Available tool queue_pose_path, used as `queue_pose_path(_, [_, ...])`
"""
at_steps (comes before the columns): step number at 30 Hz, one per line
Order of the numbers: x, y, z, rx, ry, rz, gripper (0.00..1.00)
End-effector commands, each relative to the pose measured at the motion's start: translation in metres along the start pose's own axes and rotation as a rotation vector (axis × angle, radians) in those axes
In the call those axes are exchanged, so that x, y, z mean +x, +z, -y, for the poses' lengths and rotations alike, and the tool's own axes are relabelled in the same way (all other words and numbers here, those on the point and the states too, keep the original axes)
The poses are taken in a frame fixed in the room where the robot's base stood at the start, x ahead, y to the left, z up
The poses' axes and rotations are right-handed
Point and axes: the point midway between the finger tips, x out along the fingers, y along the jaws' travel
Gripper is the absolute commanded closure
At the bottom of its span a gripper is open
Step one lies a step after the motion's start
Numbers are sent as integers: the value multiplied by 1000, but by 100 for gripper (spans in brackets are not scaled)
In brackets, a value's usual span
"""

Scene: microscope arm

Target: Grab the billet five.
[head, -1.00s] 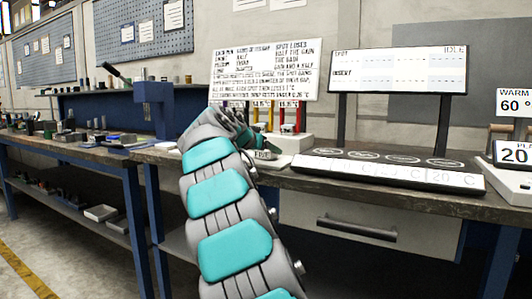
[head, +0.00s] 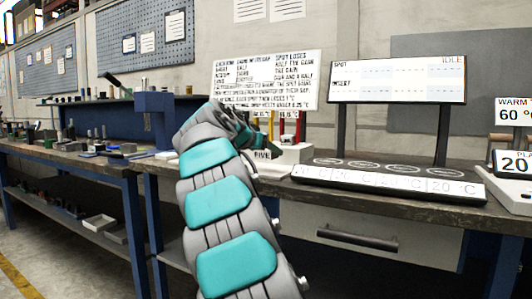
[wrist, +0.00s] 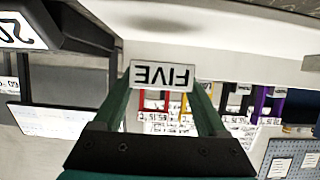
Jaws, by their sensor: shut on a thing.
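The billet marked FIVE shows its white label (head: 263,155) in the head view, just under the end of my arm. In the wrist view the same label (wrist: 161,76) appears upside down between my fingertips. My gripper (wrist: 162,88) is shut on the billet, with one green finger on each side of it. The label hides most of the billet's body. In the head view my gripper (head: 262,142) is partly hidden by my own arm, close above the bench top.
A white stand with coloured posts (head: 300,127) is just behind my gripper. A row of round spots (head: 403,169) lies to the right, below a display (head: 398,82) reading IDLE. Warm and plate readouts (head: 515,108) stand far right. A blue press-like block (head: 154,115) is at left.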

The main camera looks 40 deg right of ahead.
Motion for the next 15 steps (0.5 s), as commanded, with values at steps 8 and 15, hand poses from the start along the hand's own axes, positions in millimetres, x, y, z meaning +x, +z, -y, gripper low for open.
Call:
queue_pose_path(8, [-30,7,-19,2,-1,-4,100])
queue_pose_path(15, [-65,18,-42,1,1,-2,100])
